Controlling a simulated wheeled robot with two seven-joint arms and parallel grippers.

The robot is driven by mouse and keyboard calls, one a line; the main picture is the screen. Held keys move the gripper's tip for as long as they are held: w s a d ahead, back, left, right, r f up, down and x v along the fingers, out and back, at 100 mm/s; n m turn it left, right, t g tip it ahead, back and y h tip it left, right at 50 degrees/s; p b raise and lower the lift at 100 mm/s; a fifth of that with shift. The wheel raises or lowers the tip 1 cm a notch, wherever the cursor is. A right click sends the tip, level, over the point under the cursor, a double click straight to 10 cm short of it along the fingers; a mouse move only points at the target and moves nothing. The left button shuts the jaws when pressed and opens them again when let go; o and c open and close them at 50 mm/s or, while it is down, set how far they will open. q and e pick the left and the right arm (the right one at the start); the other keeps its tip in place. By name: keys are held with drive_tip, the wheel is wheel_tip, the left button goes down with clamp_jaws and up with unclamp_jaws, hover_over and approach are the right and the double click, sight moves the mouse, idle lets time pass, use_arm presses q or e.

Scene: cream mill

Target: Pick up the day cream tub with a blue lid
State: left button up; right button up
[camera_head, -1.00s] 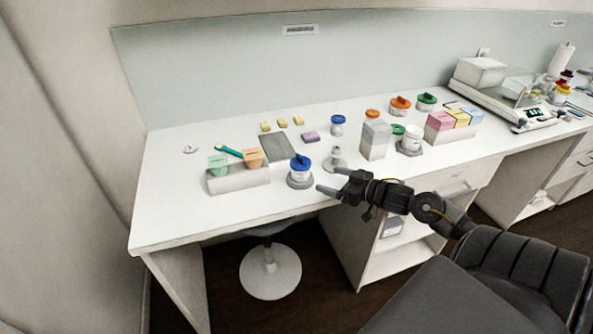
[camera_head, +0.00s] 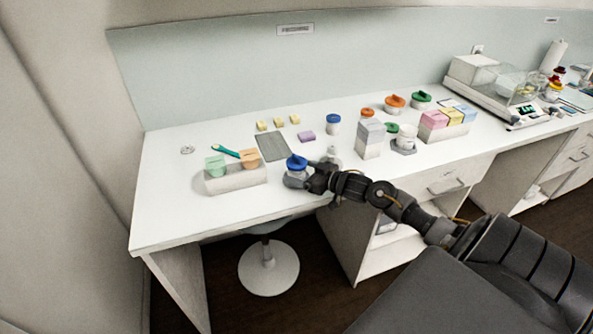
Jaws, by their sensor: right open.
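A white tub with a blue lid (camera_head: 297,161) stands upright on a small grey round base near the desk's front edge. A second white tub with a blue lid (camera_head: 333,125) stands farther back. Any label wording is too small to read, so I cannot tell which is day cream. My right gripper (camera_head: 303,180) is open at the right side of the front tub, its fingers reaching to the tub's body. The fingers are small and dark and partly hide the tub's lower part; I cannot tell whether they touch it. My left gripper is out of view.
A small whitish object (camera_head: 332,154) stands just behind my right gripper. A tall grey-white box (camera_head: 369,140) and orange- and green-lidded tubs stand to the right. The desk's front left is clear.

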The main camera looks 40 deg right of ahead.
drive_tip(key=shift+w+a+f, duration=0.1)
drive_tip(key=shift+w+a, duration=0.05)
drive_tip(key=shift+w, duration=0.35)
drive_tip(key=c, duration=1.3)
drive_tip(key=shift+o, duration=0.2)
drive_tip(key=shift+r+b, duration=0.3)
drive_tip(key=shift+r, duration=0.3)
drive_tip(key=s+a+r+b, duration=0.1)
drive_tip(key=s+a+r, duration=0.7)
drive_tip(key=s+r, duration=0.3)
drive_tip(key=shift+s+r+b, duration=0.3)
drive_tip(key=shift+r+b, duration=0.05)
drive_tip(key=shift+r, duration=0.05)
